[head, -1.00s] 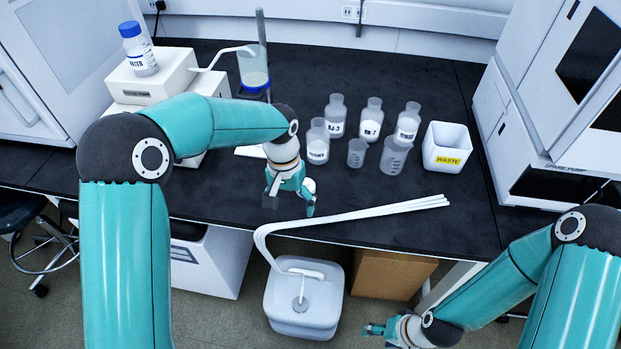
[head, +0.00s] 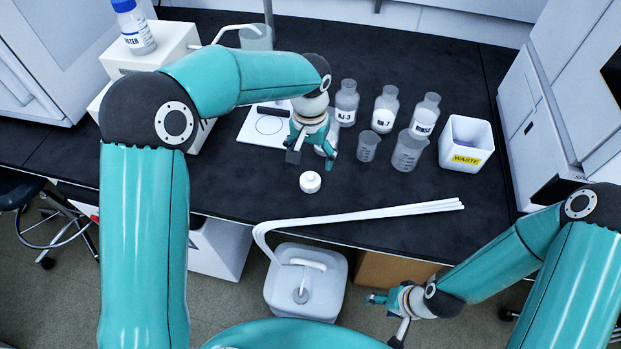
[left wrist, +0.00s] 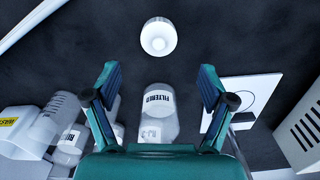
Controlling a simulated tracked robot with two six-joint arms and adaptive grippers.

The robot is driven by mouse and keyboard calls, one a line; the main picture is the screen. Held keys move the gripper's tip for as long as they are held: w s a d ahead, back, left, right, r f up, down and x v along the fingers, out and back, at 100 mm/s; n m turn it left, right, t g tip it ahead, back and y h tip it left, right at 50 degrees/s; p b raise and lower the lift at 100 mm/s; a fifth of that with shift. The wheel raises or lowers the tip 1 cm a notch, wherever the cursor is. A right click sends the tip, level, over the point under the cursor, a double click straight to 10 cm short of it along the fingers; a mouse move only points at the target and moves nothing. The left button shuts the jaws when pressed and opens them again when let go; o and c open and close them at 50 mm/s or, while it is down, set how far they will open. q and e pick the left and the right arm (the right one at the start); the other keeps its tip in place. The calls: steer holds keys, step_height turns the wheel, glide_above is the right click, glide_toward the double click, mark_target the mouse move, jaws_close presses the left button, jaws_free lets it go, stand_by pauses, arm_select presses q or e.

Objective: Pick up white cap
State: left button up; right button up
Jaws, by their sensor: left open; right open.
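The white cap (head: 310,182) lies on the black bench top, in front of the bottles. It also shows at the top middle of the left wrist view (left wrist: 158,37), beyond the fingertips and apart from them. My left gripper (head: 313,158) is open and empty above the bench, just behind the cap in the head view. My right gripper (head: 384,318) is open and empty, low in front of the bench.
Several labelled bottles (head: 385,108) and two beakers (head: 408,150) stand right of my left gripper. A waste bin (head: 467,128) stands farther right. White tubing (head: 370,214) lies along the front edge. A white plate (head: 262,128) lies behind left. Bench around the cap is clear.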

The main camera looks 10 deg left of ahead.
mark_target(310, 176)
arm_select(q)
steer(key=shift+s+f+p, duration=0.2)
steer(key=shift+f+p, duration=0.35)
steer(key=shift+f, duration=3.45)
steer(key=shift+c, duration=0.4)
steer(key=shift+d, duration=0.1)
steer(key=c, duration=0.9)
